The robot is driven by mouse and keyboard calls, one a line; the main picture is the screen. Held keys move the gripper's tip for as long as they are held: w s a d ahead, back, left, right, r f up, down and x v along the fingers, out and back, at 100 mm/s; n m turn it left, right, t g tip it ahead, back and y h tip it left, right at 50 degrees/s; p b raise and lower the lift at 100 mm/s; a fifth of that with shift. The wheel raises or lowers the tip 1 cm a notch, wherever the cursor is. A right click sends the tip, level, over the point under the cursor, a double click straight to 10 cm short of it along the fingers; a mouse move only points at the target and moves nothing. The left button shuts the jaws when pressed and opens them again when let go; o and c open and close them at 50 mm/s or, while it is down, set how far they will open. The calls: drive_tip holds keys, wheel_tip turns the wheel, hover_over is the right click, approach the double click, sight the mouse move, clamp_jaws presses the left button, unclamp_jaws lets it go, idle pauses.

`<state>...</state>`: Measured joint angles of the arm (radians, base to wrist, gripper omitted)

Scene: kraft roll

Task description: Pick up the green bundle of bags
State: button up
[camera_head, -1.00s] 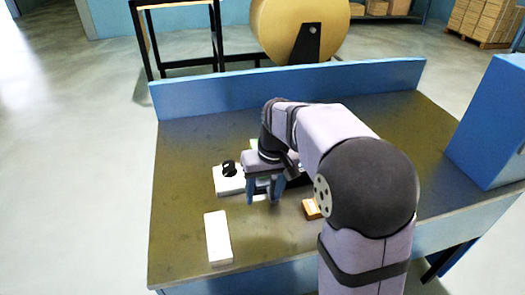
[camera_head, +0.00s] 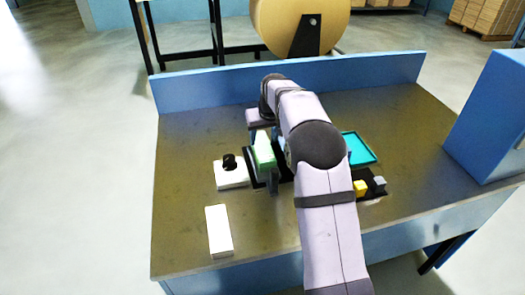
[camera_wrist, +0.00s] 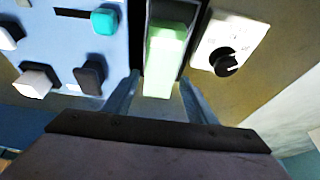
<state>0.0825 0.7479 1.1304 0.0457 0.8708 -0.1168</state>
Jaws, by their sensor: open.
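The green bundle of bags (camera_head: 264,151) is a pale green upright block at the middle of the bench, standing in a narrow dark holder (camera_head: 250,176). In the wrist view the green bundle (camera_wrist: 165,58) lies straight ahead, between dark holder walls. My gripper (camera_wrist: 159,82) is open, with one blue finger on each side of the bundle's near end. I see no clear contact between fingers and bundle. In the head view my gripper (camera_head: 264,163) is at the bundle, and my arm hides part of that area.
A white block with a black knob (camera_head: 231,173) stands close left of the holder. A plain white block (camera_head: 219,231) lies nearer the front. A teal tray (camera_head: 358,148) and a yellow block (camera_head: 360,187) are to the right. A blue cabinet (camera_head: 492,125) stands at the right edge.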

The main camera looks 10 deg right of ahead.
sight(262, 146)
drive_tip(key=shift+p+x, duration=1.8)
drive_tip(key=shift+x, duration=1.45)
drive_tip(key=shift+s+a, duration=0.1)
drive_tip(key=shift+s, duration=0.05)
drive_tip(key=c, duration=0.8)
drive_tip(key=shift+c, duration=0.8)
drive_tip(key=shift+r, duration=0.15)
